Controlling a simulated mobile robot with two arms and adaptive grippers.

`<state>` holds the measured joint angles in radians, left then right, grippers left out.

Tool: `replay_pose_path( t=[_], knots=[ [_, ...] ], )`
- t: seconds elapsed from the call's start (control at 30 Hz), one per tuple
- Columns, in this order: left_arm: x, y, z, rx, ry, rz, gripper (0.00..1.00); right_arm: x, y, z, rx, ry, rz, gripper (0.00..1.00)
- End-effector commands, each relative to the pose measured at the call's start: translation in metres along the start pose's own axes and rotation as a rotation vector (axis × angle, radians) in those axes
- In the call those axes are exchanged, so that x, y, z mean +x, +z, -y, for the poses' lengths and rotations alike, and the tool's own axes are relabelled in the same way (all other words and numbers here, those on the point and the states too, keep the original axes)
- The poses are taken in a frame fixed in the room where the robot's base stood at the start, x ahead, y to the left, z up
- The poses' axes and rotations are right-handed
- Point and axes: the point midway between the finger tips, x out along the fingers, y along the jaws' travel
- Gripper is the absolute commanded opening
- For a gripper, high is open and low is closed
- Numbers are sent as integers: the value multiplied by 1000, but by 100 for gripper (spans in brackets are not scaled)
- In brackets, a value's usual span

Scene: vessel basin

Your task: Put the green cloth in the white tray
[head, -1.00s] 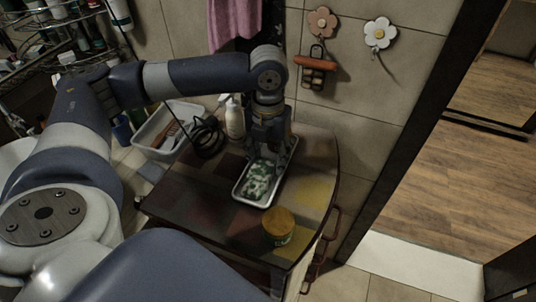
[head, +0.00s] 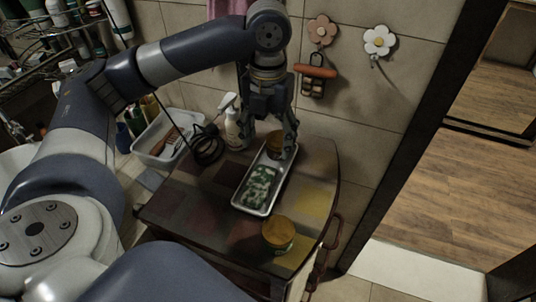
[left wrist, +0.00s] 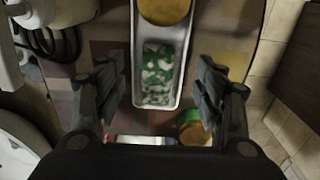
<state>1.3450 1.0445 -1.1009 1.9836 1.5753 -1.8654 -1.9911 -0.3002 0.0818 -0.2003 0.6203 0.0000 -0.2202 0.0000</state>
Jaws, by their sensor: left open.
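The green and white patterned cloth (head: 259,188) lies flat inside the white tray (head: 239,203) on the small table. In the left wrist view the cloth (left wrist: 158,72) is in the near part of the tray (left wrist: 133,62). My left gripper (head: 268,148) is above the far part of the tray, pointing down, open and empty. In the left wrist view its fingers (left wrist: 161,72) are spread wide to either side of the tray and cloth. The gripper does not appear to touch the cloth. My right gripper is not in view.
An orange-lidded jar (head: 275,139) is at the tray's far end, partly behind my gripper. A similar jar (head: 278,230) stands nearer on the table. A spray bottle (head: 232,125), black cable (head: 207,145) and white bin (head: 158,137) are to the left. The wall is close behind.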

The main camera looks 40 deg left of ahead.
Motion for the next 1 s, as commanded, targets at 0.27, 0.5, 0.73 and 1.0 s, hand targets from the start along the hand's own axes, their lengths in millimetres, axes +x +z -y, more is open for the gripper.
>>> replay_pose_path(
  t=[0.27,0.5,0.73,1.0],
  knots=[
    [-33,0,0,0,-1,0,64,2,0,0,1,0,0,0],
    [-36,0,0,0,0,-1,64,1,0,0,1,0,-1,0],
    [-35,0,0,0,0,-1,64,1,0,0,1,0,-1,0],
    [-35,0,0,0,0,-1,64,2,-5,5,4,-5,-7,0]
  ],
)
